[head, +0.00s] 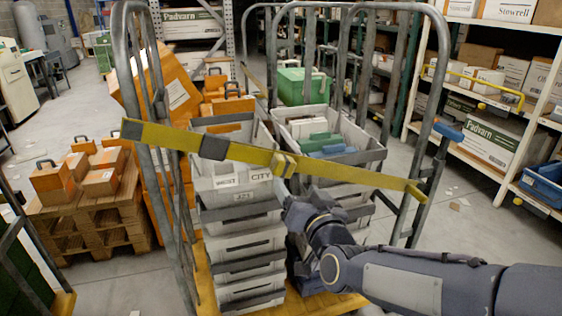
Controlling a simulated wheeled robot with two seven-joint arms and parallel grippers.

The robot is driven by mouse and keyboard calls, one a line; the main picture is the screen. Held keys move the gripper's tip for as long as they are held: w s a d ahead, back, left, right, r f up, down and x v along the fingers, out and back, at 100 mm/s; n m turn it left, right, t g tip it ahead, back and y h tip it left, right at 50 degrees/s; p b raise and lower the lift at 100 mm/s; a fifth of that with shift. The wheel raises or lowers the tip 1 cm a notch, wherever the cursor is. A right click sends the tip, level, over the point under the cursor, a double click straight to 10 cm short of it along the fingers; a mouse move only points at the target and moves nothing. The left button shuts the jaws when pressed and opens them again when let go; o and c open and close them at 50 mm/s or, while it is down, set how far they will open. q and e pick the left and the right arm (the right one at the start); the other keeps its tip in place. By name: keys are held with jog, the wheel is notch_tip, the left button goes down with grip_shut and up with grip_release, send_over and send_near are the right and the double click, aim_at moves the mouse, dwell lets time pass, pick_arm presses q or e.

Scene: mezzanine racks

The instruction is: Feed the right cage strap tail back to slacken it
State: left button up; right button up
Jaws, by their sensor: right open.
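A yellow strap (340,174) runs across the front of a grey metal roll cage (141,110), sloping down from the left frame to the right frame. A dark grey buckle (215,149) sits on its left half. A short folded yellow piece (284,165) stands out near its middle; I cannot tell if it is the tail. My right gripper (284,186) is open, just below this folded piece, with the arm coming in from the lower right. Whether its fingers touch the strap is unclear. My left gripper is not in view.
Stacked grey totes (238,247) labelled WEST CITY stand inside the cage, and an open tote (318,165) holds green and blue items. A pallet (95,222) with orange cases is at left. White shelving (488,160) lines the right. Floor shows between cage and pallet.

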aim_at(285, 170)
jog(key=x, duration=0.8)
jog(key=shift+w+a+r, duration=0.15)
jog(key=shift+w+a, duration=0.05)
jog(key=shift+w, duration=0.05)
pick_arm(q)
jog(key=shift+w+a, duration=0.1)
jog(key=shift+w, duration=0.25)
